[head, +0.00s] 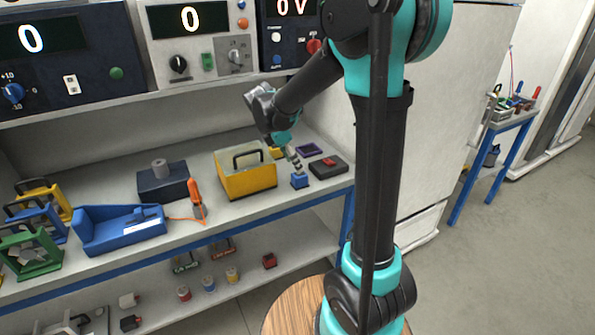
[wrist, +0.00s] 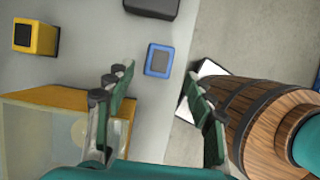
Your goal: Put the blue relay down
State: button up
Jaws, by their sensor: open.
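The blue relay (head: 299,181) stands on the workbench near its front edge, right of the yellow case. In the wrist view it is a small blue block with a grey top (wrist: 158,60), just beyond and between my fingertips. My gripper (wrist: 159,80) is open, with its two fingers spread wide and nothing held between them. In the head view my gripper (head: 295,160) points down just above the relay. The exact gap between fingertips and relay is hard to tell.
The yellow case (head: 247,179) stands close left of my gripper. The bench's front edge (head: 322,199) is close.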

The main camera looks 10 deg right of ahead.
jog(key=w+v, duration=0.1)
jog(key=v, duration=0.3)
jog(key=s+d+f+m+t+y, duration=0.1)
jog(key=s+d+f+m, duration=0.1)
jog(key=s+f+m, duration=0.2)
jog(key=s+d+f+m+t+y, duration=0.1)
jog(key=s+d+f+m+y, duration=0.1)
jog(key=s+m, duration=0.8)
jog(key=s+d+f+m+y, duration=0.1)
jog(key=s+d+f+m, duration=0.3)
jog(key=s+f+m, duration=0.2)
jog(key=shift+s+m+t, duration=0.4)
jog(key=shift+s+m, duration=0.4)
jog(key=shift+s, duration=0.05)
jog(key=shift+o, duration=0.5)
jog(key=shift+f, duration=0.1)
